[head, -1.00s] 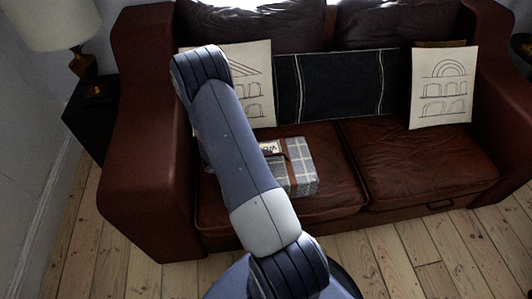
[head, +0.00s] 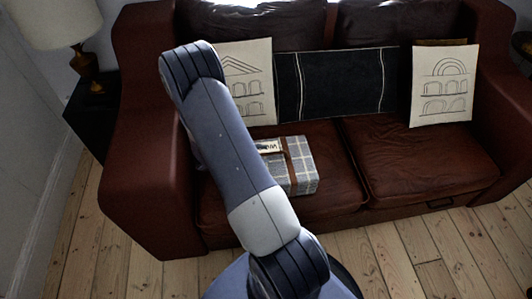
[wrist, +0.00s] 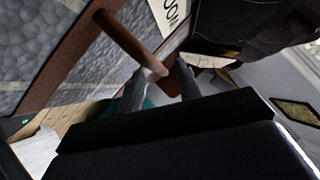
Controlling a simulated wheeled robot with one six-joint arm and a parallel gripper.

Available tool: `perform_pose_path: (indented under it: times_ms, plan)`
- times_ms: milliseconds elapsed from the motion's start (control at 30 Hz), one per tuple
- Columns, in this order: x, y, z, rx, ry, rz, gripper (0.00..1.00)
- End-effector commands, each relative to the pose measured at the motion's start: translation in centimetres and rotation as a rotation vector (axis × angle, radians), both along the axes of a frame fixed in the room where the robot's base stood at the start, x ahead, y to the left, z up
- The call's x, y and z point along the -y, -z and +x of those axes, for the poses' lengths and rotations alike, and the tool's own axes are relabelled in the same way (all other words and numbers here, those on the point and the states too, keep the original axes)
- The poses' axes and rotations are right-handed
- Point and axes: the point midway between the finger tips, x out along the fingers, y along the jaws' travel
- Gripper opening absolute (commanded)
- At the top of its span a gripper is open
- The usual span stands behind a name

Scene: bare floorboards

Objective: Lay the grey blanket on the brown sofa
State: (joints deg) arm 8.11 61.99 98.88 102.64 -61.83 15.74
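The grey blanket (head: 303,172) is a folded plaid bundle with brown straps and a pale label. It lies on the left seat of the brown sofa (head: 420,165), its left part hidden by my arm in the head view. In the wrist view the blanket (wrist: 70,55) fills the left side, with its brown carrying handle (wrist: 125,38) reaching toward my fingertips. The gripper is hidden in the head view.
Two cream cushions (head: 443,88) (head: 252,75) and a black striped cushion (head: 335,83) lean on the backrest. The right seat is clear. A lamp (head: 50,25) stands on a dark side table (head: 92,120) at the left. Bare floorboards (head: 400,260) lie in front.

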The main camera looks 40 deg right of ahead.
Motion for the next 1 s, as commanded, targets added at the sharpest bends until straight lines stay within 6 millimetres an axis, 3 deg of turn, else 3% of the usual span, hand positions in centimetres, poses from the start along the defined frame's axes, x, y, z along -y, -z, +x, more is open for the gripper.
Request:
perform_pose_path:
  times_ms: [200, 400, 600, 1000]
  plan:
    - [-4.3, -2.7, 0.9, 0.003, -0.006, 0.001, 0.33]
    - [-6.9, -4.2, 1.3, 0.002, -0.002, 0.000, 0.33]
    - [-7.8, -4.7, 1.4, 0.000, -0.001, 0.001, 0.33]
    - [-7.9, -4.7, 1.4, 0.000, -0.001, 0.001, 0.33]
